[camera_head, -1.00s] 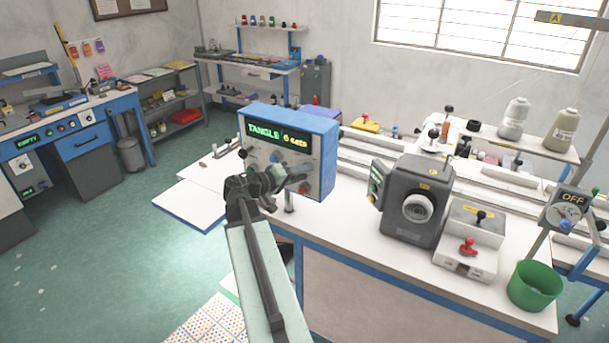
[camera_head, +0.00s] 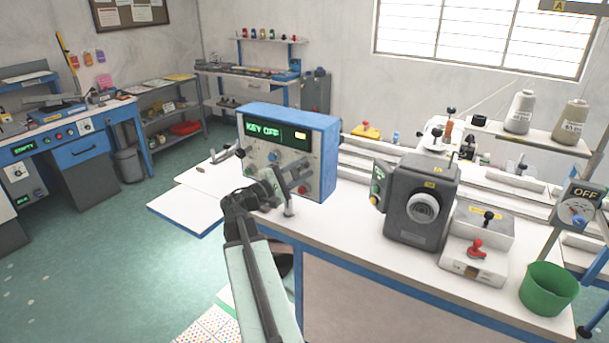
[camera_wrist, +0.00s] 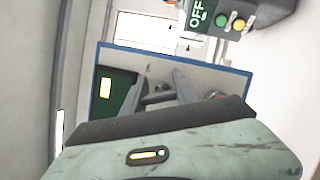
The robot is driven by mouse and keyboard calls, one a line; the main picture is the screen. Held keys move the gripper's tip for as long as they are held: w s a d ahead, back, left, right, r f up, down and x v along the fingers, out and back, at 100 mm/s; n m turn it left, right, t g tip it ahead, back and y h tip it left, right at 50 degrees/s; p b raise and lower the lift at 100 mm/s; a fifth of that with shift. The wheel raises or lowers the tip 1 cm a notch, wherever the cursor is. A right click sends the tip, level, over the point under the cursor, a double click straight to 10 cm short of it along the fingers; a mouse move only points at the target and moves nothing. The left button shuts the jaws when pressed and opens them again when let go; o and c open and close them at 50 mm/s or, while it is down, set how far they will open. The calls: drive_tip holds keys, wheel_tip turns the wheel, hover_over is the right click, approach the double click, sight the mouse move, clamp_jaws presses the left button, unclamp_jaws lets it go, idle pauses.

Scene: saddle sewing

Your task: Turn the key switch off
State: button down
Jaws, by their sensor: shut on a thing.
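The blue-edged control box (camera_head: 285,117) stands on the left end of the white bench, and its display (camera_head: 277,134) reads "KEY OFF" in green. My gripper (camera_head: 274,184) is at the lower part of the box's front panel, shut on what seems to be the key switch. The jaws hide the switch, so I cannot see the angle of its key. A red knob (camera_head: 303,189) shows just right of the jaws. In the wrist view the box's blue rim (camera_wrist: 97,85) frames my two fingers (camera_wrist: 184,87), close to the panel.
Open floor lies left of the bench.

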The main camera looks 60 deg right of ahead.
sight(293, 177)
drive_tip(key=shift+a+n+t+h+b, duration=0.15)
drive_tip(key=shift+n+h+b, duration=0.35)
drive_tip(key=shift+n, duration=0.7)
drive_tip(key=shift+d+n+t+h+b, duration=0.1)
drive_tip(key=shift+n+t+h+b, duration=0.35)
drive_tip(key=shift+n, duration=0.75)
drive_tip(key=c, duration=1)
unclamp_jaws()
drive_tip(key=shift+o, duration=0.2)
drive_tip(key=b+v, duration=0.2)
drive_tip(key=v, duration=0.5)
drive_tip(key=shift+w+a+f, duration=0.1)
drive_tip(key=shift+w+a, duration=0.05)
drive_tip(key=shift+a, duration=0.2)
